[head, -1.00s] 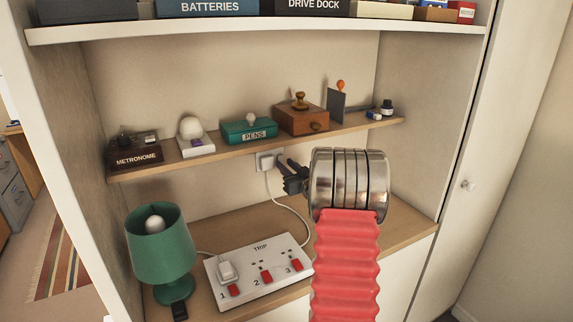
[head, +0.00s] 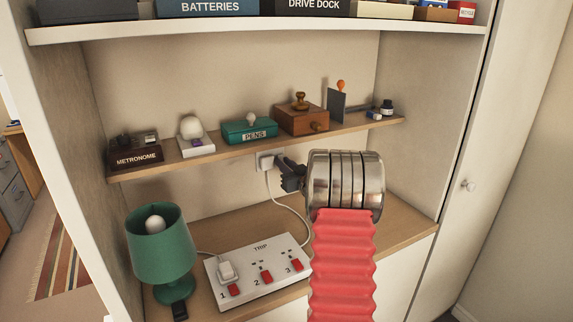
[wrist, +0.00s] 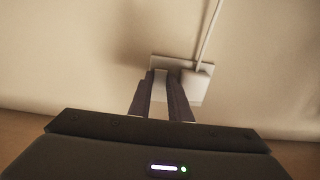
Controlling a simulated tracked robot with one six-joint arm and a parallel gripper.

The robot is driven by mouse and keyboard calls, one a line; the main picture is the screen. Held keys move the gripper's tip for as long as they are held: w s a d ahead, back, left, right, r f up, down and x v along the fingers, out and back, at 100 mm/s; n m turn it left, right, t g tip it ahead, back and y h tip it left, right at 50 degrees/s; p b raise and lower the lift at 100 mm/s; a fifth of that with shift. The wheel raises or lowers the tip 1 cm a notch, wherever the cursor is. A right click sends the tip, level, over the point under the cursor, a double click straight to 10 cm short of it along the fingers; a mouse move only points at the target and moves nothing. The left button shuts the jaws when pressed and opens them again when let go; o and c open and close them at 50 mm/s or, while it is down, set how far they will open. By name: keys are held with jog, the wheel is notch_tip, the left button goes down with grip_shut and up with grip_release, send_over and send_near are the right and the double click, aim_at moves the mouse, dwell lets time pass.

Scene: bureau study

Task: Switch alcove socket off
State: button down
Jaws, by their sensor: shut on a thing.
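The alcove socket (head: 262,155) is a white plate on the alcove's back wall, just under the middle shelf. It also shows in the wrist view (wrist: 178,63). A white plug (wrist: 197,82) with a white cord sits in one side of it. My gripper (head: 279,161) is at the side of the plate away from the plug. In the wrist view its dark fingers (wrist: 160,80) are close together on a pale piece at the plate, which looks like the socket's switch. The fingers hide most of it, so I cannot tell its position.
A white trip strip (head: 245,283) with red switches and a green lamp (head: 160,250) stand on the lower board. The middle shelf (head: 220,150) above holds a metronome box, a pens box and a wooden box. The cord hangs below the socket.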

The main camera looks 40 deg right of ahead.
jog(key=shift+r, duration=0.15)
jog(key=shift+d+r+g+y, duration=0.1)
jog(key=shift+g+y, duration=0.2)
jog(key=shift+g, duration=0.5)
jog(key=c, duration=1.9)
grip_release()
jog(key=shift+s, duration=0.1)
